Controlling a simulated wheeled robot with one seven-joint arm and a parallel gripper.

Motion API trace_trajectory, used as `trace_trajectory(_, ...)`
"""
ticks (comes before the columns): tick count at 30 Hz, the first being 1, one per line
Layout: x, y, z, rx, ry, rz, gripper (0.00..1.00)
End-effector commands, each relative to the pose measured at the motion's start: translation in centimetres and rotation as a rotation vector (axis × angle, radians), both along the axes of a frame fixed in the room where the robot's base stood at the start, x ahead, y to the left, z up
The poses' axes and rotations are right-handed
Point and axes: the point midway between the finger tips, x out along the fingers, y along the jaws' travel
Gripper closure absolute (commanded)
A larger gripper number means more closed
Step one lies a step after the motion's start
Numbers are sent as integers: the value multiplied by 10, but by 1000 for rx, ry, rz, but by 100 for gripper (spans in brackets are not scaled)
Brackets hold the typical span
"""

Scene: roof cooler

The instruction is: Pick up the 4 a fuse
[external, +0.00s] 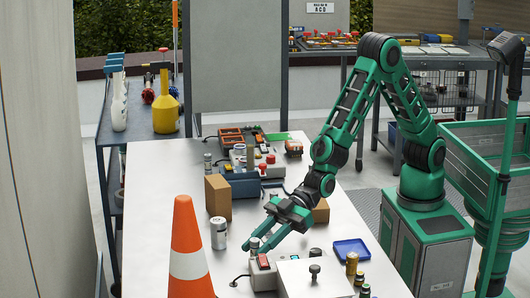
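My gripper (259,246) reaches down and left over the white table. Its two green fingers are apart, with a gap between them. A small grey cylinder (254,243) shows at the fingertips, by the back of a light box with a red switch (263,262); I cannot tell whether the fingers touch it. No fuse rating is readable, so I cannot tell which thing is the 4 A fuse. A gold-brown cylinder (352,264) and a dark cylinder with a green top (365,291) stand at the front right and may be fuses.
An orange-and-white cone (188,245) stands at the front left, beside a white can (218,233). Cardboard boxes (218,197), a blue tray (351,249) and a white box with a black knob (300,284) are near my gripper. Electrical devices (240,181) fill the back.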

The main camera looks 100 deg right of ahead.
Motion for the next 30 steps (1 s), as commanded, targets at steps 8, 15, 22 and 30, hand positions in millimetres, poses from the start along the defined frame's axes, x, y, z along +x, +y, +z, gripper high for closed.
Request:
trace_trajectory(8, 21, 15, -8, -1, -2, -1, 71)
trace_trajectory(15, 40, 29, -18, 0, 0, -1, 71)
trace_trajectory(22, 42, 30, -18, 0, -1, -1, 71)
trace_trajectory(30, 42, 29, -18, 0, -1, -1, 100)
